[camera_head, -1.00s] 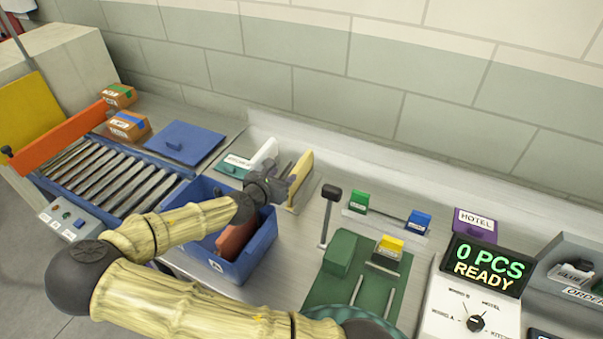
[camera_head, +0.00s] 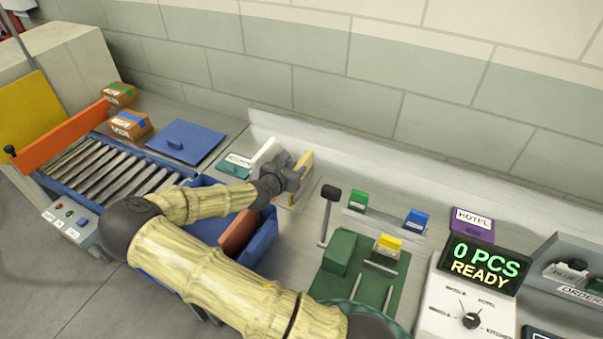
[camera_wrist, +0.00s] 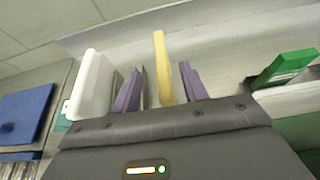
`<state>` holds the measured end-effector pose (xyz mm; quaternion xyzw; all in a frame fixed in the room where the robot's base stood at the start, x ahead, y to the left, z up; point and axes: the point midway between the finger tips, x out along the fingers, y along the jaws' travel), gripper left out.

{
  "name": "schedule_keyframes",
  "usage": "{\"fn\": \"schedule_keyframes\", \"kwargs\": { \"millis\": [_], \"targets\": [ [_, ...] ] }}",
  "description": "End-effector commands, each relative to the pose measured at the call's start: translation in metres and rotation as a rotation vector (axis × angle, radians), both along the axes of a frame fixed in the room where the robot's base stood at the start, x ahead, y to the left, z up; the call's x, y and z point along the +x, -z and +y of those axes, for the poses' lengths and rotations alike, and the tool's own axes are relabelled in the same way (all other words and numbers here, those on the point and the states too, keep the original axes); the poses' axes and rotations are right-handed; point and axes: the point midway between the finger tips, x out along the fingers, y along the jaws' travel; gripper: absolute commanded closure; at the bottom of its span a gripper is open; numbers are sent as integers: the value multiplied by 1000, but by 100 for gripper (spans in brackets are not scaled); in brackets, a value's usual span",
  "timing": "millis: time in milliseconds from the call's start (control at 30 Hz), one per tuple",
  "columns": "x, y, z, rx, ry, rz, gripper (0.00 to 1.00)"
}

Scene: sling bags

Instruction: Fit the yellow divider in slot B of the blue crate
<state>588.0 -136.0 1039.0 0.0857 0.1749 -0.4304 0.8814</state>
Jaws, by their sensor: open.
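The yellow divider (camera_head: 306,160) stands upright in a holder behind the blue crate, beside a white divider (camera_head: 264,150). My gripper (camera_head: 296,172) is at the yellow divider, partly covering it. In the wrist view my open fingers (camera_wrist: 160,88) are on either side of the yellow divider (camera_wrist: 161,60), which appears nearer the right finger. The blue crate (camera_head: 264,243) is largely hidden behind my arm; a reddish-brown piece (camera_head: 238,232) shows inside it. I cannot make out slot B. The white divider also shows left of my fingers in the wrist view (camera_wrist: 91,85).
A roller conveyor (camera_head: 110,165) and a blue panel (camera_head: 185,142) lie to the left. A black-knobbed lever (camera_head: 329,205) and a green fixture (camera_head: 345,260) with a yellow block (camera_head: 388,243) stand to the right. A grey wall ledge runs behind.

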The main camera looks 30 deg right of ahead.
Motion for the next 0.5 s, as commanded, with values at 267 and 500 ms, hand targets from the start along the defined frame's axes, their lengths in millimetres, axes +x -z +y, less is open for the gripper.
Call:
{"fn": "schedule_keyframes", "kwargs": {
  "millis": [267, 500],
  "targets": [
    [18, 10, -27, 0, 2, 1, 56],
    [26, 18, -36, 1, 1, 1, 56]
  ]
}}
